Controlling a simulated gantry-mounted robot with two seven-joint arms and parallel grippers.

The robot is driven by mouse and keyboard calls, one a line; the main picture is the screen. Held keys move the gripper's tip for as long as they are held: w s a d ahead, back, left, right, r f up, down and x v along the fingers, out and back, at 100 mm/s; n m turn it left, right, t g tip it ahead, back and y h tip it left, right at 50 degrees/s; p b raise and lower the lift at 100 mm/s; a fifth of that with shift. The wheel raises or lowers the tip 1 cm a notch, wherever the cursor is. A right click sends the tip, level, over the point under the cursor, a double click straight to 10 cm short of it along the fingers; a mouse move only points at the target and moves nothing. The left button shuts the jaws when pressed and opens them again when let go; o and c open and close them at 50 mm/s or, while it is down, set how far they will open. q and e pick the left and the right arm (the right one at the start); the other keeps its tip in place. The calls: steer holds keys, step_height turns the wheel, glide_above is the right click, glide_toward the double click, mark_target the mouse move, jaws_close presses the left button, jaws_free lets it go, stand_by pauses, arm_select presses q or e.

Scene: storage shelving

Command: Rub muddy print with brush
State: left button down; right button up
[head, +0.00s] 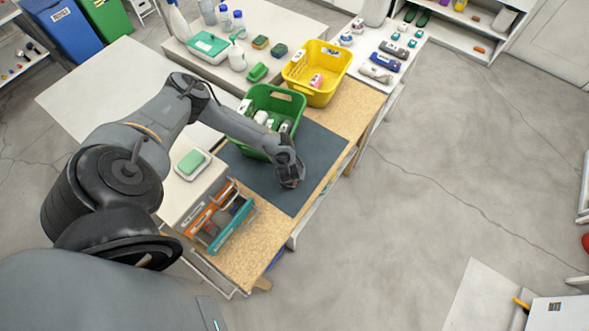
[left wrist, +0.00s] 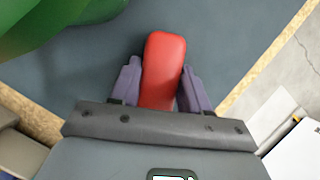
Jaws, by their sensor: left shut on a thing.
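My left gripper (head: 290,183) is low over the dark mat (head: 322,150) on the workbench, close to the mat's right edge. In the left wrist view the gripper (left wrist: 160,90) is shut on a red, rounded, elongated brush (left wrist: 163,65), one finger on each side. Any bristles are hidden on its underside. I cannot tell whether the brush touches the mat. I see no muddy print on the visible part of the mat; the arm, gripper and brush cover some of it. My right gripper is not in view.
A green basket (head: 258,101) of bottles stands beside the gripper and shows large in the left wrist view (left wrist: 60,22). A yellow basket (head: 325,65) stands behind. An organizer (head: 225,222) with a teal front is at the near left. The mat's right part is clear.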

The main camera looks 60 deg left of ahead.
mark_target(283, 186)
arm_select(q)
steer(key=shift+s+d+p, duration=0.3)
steer(key=shift+s+d, duration=0.1)
steer(key=shift+s, duration=0.45)
steer(key=shift+s+d+p, duration=0.35)
steer(key=shift+s+d, duration=0.05)
steer(key=shift+s, duration=0.4)
steer(key=shift+s+d+p, duration=0.3)
steer(key=shift+s+d, duration=0.1)
steer(key=shift+s, duration=0.45)
steer(key=shift+s+d, duration=0.4)
steer(key=shift+s, duration=0.4)
steer(key=shift+f, duration=0.1)
steer(key=shift+w+a, duration=0.4)
steer(key=shift+w, duration=0.2)
steer(key=shift+w+a, duration=0.2)
steer(key=shift+w, duration=0.3)
steer(key=shift+w+a, duration=0.15)
steer(key=shift+w, duration=0.45)
steer(key=shift+w+a, duration=0.1)
